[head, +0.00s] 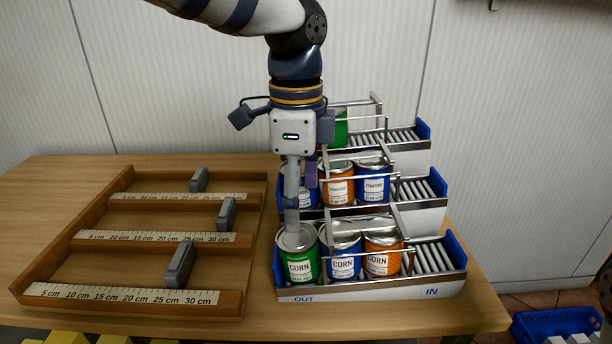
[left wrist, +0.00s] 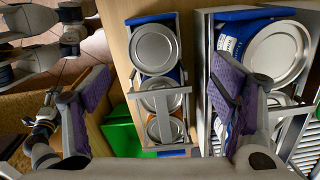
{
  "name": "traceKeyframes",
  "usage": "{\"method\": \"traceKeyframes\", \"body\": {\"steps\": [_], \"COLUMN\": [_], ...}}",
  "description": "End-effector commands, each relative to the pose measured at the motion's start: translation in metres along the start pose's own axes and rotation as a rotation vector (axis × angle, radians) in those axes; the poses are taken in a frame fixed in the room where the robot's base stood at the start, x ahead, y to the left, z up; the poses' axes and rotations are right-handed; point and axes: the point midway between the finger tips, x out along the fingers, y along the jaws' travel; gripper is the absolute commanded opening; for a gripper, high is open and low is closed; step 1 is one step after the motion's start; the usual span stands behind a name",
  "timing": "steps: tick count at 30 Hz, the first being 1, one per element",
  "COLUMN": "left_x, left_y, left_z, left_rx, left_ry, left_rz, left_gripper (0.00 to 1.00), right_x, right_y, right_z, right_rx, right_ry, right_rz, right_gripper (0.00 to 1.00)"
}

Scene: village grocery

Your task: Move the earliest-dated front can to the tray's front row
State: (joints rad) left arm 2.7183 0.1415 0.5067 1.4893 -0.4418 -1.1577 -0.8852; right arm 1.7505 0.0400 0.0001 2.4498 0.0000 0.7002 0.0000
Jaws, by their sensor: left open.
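The front rack (head: 330,293) holds a green corn can (head: 300,268) at its OUT end, then a blue can (head: 344,262) and an orange can (head: 383,262). The middle rack has blue, orange (head: 338,187) and blue cans; the back rack shows a green can (head: 339,130). Date print is too small to read. My left gripper (head: 300,205) points down, open and empty, its near finger overlapping the green corn can's lid. In the left wrist view, its fingers (left wrist: 160,84) spread either side of a row of can lids. The wooden tray (head: 140,306) stands left; its front row is empty of cans.
Each tray row has a ruler strip (head: 120,294) and a grey block (head: 180,264). Metal bars (head: 393,222) cross above the racked cans. The front rack's IN side has bare rollers (head: 432,258). A blue crate (head: 545,326) is at the lower right.

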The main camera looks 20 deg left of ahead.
Motion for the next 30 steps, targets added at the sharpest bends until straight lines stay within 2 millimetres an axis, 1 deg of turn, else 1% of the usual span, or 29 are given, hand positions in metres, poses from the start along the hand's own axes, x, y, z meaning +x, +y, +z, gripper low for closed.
{"method": "traceKeyframes", "body": {"steps": [6,9,12,15,18,25,26,27,29,30], "left_x": [0.054,0.078,0.095,0.107,0.112,0.112,0.112,0.112,0.112,0.112], "left_y": [0.002,0.001,0.001,0.001,0.001,0.001,0.001,0.001,0.001,0.001], "left_z": [0.001,0.0,0.0,0.0,0.0,0.0,0.0,0.0,0.0,0.0], "left_rx": [0.0,-0.001,-0.001,-0.001,-0.001,-0.001,-0.001,-0.001,-0.001,-0.001], "left_ry": [-0.002,-0.002,-0.001,0.0,0.0,0.0,0.0,0.0,0.0,0.0], "left_rz": [0.009,0.007,0.005,0.003,0.001,0.0,0.0,0.0,0.0,0.0], "left_gripper": [0.78,0.78,0.78,0.78,0.78,0.78,0.74,0.65,0.51,0.42], "right_x": [0.003,0.004,0.005,0.005,0.005,0.005,0.005,0.005,0.005,0.005], "right_y": [0.0,0.0,0.0,0.0,0.0,0.0,0.0,0.0,0.0,0.0], "right_z": [0.003,0.003,0.004,0.004,0.004,0.004,0.004,0.004,0.004,0.004], "right_rx": [0.0,0.0,0.0,0.0,0.0,0.0,0.0,0.0,0.0,0.0], "right_ry": [-0.011,-0.014,-0.016,-0.018,-0.018,-0.018,-0.018,-0.018,-0.018,-0.018], "right_rz": [0.0,0.001,0.001,0.001,0.001,0.001,0.001,0.001,0.001,0.001], "right_gripper": [0.78,0.78,0.78,0.78,0.78,0.78,0.78,0.78,0.78,0.78]}}
